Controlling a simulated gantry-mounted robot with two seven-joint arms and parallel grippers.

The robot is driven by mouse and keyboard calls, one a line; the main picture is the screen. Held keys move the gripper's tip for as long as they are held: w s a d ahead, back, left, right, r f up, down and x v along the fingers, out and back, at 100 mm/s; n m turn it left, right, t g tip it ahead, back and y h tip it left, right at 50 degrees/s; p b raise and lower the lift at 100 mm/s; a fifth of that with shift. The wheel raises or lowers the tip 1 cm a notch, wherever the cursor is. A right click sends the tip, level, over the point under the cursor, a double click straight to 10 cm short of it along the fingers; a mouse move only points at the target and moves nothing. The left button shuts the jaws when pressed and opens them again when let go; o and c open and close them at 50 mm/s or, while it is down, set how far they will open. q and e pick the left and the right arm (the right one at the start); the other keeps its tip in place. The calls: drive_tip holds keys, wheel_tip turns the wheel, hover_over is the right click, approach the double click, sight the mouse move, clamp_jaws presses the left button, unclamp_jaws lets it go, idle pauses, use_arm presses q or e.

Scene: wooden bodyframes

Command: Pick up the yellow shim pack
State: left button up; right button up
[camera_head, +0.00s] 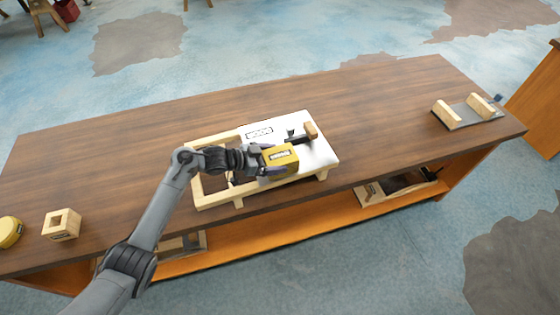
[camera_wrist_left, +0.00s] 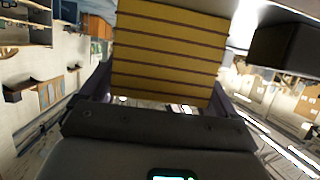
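The yellow shim pack (camera_head: 281,157) is a yellow block with a dark label, at the middle of the table over the white plate of the wooden frame. In the left wrist view the shim pack (camera_wrist_left: 168,50) shows yellow layers with dark lines, between the two fingers. My left gripper (camera_head: 270,160) has its fingers on either side of the pack and appears closed on it. The left gripper also shows in the left wrist view (camera_wrist_left: 160,95). I cannot tell whether the pack touches the plate below. My right gripper is not in view.
The wooden frame (camera_head: 212,194) with a white plate (camera_head: 318,150) and a small clamp with a wooden handle (camera_head: 311,130) lies under the pack. A wooden block with a hole (camera_head: 62,224) and a yellow round item (camera_head: 10,231) are at left. A metal fixture (camera_head: 467,113) stands far right. The table's back (camera_head: 130,130) is clear.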

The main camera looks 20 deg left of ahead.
use_arm(q)
drive_tip(key=c, duration=0.5)
drive_tip(key=shift+r, duration=0.15)
